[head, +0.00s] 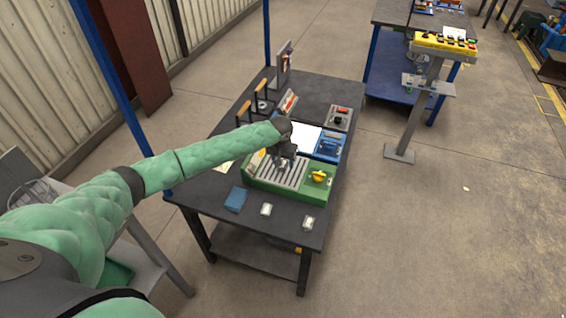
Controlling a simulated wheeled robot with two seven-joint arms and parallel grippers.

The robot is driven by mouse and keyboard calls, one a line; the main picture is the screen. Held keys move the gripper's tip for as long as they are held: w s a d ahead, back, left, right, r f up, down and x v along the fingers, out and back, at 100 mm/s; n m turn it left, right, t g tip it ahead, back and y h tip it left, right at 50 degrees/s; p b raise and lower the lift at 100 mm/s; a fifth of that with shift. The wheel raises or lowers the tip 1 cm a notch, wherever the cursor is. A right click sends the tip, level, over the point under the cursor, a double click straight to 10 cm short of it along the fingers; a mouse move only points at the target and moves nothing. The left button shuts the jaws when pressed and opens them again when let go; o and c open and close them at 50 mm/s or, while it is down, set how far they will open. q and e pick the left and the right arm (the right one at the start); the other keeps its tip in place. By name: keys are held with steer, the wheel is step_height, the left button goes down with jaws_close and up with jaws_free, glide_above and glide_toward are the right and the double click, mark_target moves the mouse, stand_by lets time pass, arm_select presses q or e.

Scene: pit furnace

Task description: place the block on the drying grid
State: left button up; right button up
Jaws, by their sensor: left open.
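The drying grid appears to be the slatted metal panel (268,173) on top of a green unit with a yellow knob, on the dark table. My left gripper (283,168) is open, pointing down just over the back part of the slats. Whether its fingertips touch the slats is too small to tell. I cannot clearly pick out the block; a small dark shape by the fingertips is not distinct from the gripper. My left wrist hides part of the unit's back. My right gripper is not in view.
Beside the slats stands a blue unit (329,146) with a white sheet. A blue cloth-like piece (236,199) and two small pale items (266,209) lie along the table's (278,225) front. A yellow control panel (445,43) on a post stands right; floor between is free.

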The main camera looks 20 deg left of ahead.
mark_target(282, 168)
arm_select(q)
step_height(282, 168, up, 12)
steer(key=s+b, duration=0.1)
steer(key=b, duration=0.2)
steer(key=shift+s+f, duration=0.15)
steer(key=shift+s, duration=0.2)
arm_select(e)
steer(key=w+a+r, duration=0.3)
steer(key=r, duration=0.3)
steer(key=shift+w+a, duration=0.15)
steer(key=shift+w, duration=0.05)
